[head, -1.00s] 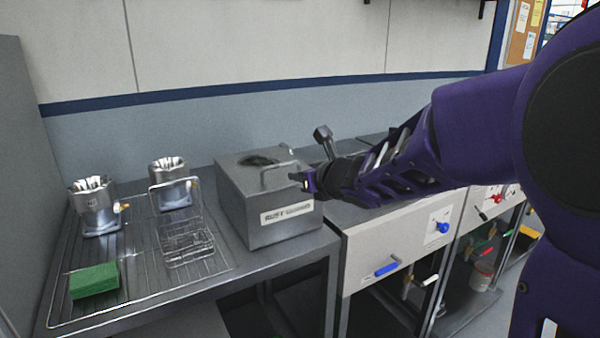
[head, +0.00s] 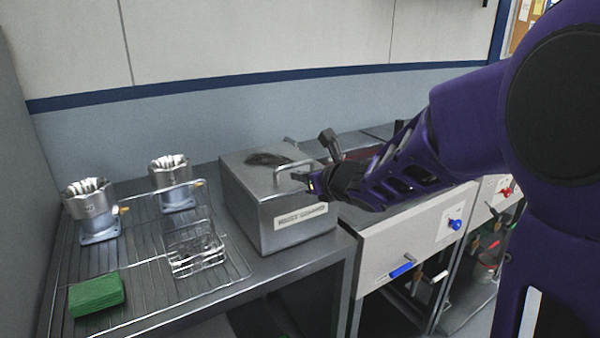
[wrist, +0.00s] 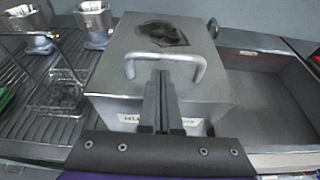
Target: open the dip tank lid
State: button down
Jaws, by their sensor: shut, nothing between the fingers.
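The dip tank (head: 285,222) is a grey metal box with a white label on its front, standing on the bench; it also fills the middle of the wrist view (wrist: 215,90). Its lid (head: 240,165) lies flat and looks closed, with a dark patch on top. A bar handle (head: 290,167) stands at the lid's front edge, and it shows clearly in the wrist view (wrist: 185,59). My gripper (head: 300,177) is shut and empty. In the wrist view its fingertips (wrist: 163,75) lie at the handle's middle, just below the bar; whether they touch it, I cannot tell.
Left of the tank, a wire rack holds two metal housings (head: 92,212) (head: 172,183), a wire basket (head: 195,250) and a green sponge (head: 97,295). A cabinet with a blue knob (head: 455,224) stands to the right. An open grey basin (wrist: 270,100) lies right of the tank.

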jog(key=shift+w+a+f, duration=0.1)
jog(key=shift+w+a, duration=0.05)
jog(key=shift+w, duration=0.05)
dwell(0.6)
